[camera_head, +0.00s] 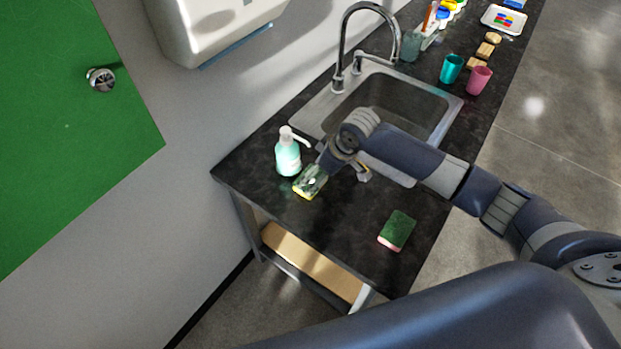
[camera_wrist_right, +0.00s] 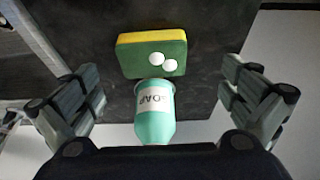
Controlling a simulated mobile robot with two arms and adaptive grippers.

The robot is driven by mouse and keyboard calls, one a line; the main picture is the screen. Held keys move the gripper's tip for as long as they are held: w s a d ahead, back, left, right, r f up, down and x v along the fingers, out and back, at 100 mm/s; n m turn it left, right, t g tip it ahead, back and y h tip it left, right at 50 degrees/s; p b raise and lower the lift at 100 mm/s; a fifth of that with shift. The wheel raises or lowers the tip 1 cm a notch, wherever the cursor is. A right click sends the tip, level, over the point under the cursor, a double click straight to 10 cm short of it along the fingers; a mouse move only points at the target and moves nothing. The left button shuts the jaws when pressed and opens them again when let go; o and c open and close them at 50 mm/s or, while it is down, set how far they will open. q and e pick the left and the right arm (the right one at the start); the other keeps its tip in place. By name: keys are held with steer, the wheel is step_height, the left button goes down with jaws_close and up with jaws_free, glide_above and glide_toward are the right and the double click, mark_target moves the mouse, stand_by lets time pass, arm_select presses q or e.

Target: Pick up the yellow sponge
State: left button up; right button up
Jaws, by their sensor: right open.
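The yellow sponge (camera_head: 308,184), with a green scouring face, lies on the black counter just in front of the soap bottle (camera_head: 288,155). My right gripper (camera_head: 340,171) is low over the counter beside this sponge, partly hidden by its own wrist. In the right wrist view the gripper (camera_wrist_right: 162,95) is open and empty. The sponge (camera_wrist_right: 130,58) lies ahead between the spread fingers, with two white round spots on its green face. The soap bottle (camera_wrist_right: 153,126) shows nearer, also between the fingers in the picture. My left gripper is not in view.
A green and pink sponge (camera_head: 397,230) lies nearer the counter's front right corner. A sink (camera_head: 445,118) with a tall tap (camera_head: 344,45) is behind my right gripper. Teal (camera_head: 451,69) and pink cups (camera_head: 479,81) stand beyond it. The counter's near end is mostly clear.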

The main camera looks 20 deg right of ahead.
mark_target(313, 179)
steer(key=shift+w+a+f, duration=0.1)
steer(key=shift+w+f, duration=0.1)
steer(key=shift+f, duration=0.25)
steer(key=shift+w+f, duration=0.25)
steer(key=shift+f, duration=0.05)
steer(key=shift+w+a+f+p, duration=0.1)
steer(key=shift+w+f+p, duration=0.4)
steer(key=shift+f, duration=0.35)
steer(key=shift+x, duration=1)
steer(key=shift+w+f, duration=0.25)
steer(key=shift+f, duration=0.05)
steer(key=shift+w+f, duration=0.1)
steer(key=shift+f, duration=0.2)
steer(key=c, duration=0.4)
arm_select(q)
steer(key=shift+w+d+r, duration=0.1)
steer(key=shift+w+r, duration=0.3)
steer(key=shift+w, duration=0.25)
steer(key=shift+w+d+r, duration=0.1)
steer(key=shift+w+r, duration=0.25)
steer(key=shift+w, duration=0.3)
arm_select(e)
steer(key=c, duration=0.3)
